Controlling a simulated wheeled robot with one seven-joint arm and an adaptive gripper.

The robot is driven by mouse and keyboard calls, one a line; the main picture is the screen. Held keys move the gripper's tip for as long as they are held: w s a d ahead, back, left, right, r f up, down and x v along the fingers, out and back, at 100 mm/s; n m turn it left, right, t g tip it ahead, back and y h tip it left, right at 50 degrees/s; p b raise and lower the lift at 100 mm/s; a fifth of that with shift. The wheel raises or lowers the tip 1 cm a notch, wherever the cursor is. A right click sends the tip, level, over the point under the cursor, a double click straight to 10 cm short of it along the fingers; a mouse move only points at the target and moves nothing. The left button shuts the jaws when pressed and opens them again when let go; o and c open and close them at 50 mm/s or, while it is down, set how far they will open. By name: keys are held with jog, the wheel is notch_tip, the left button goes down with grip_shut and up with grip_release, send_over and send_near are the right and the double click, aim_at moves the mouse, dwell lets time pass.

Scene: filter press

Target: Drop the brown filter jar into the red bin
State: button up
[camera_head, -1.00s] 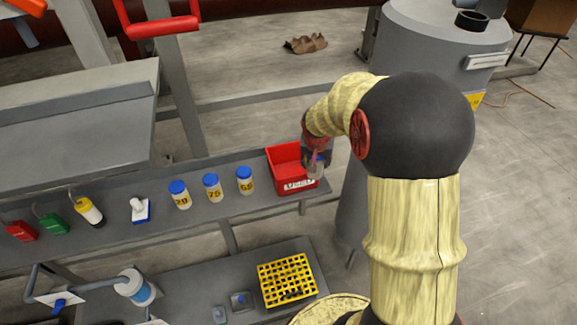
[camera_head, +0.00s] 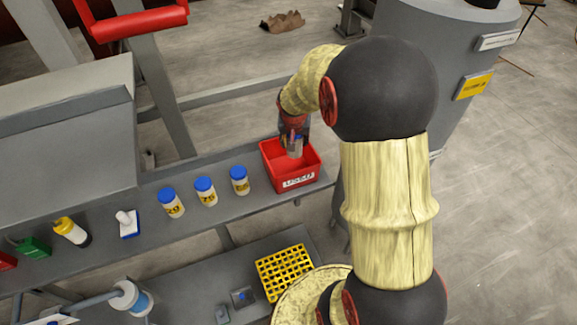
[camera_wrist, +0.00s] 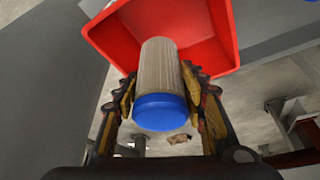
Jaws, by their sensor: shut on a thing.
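My gripper (camera_head: 292,137) is shut on the brown filter jar (camera_wrist: 161,72). The wrist view shows its brown ribbed body and blue lid (camera_wrist: 160,112) between my two fingers. In the head view the jar (camera_head: 294,150) is small and partly hidden by the gripper. The red bin (camera_head: 299,183) stands at the right end of the grey shelf with a white label on its front. The jar is over the bin's opening; the red bin (camera_wrist: 219,20) also shows behind the jar in the wrist view. I cannot tell whether the jar's end is below the rim.
Several blue-lidded jars (camera_head: 205,191) stand in a row on the shelf (camera_head: 150,228), left of the bin. A white-and-blue tool (camera_head: 127,224) and yellow bottle (camera_head: 71,231) are further left. A yellow rack (camera_head: 284,272) lies on the lower bench. A grey tank (camera_head: 440,60) stands behind my arm.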

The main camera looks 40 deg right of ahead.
jog(key=shift+f+b, duration=0.9)
jog(key=shift+f, duration=0.95)
jog(key=o, duration=1.2)
jog(key=shift+o, duration=0.6)
jog(key=shift+s, duration=0.1)
jog(key=shift+r, duration=0.15)
jog(key=v, duration=1.1)
jog(key=shift+s+r, duration=0.2)
jog(key=shift+r, duration=0.15)
jog(key=shift+a, duration=0.15)
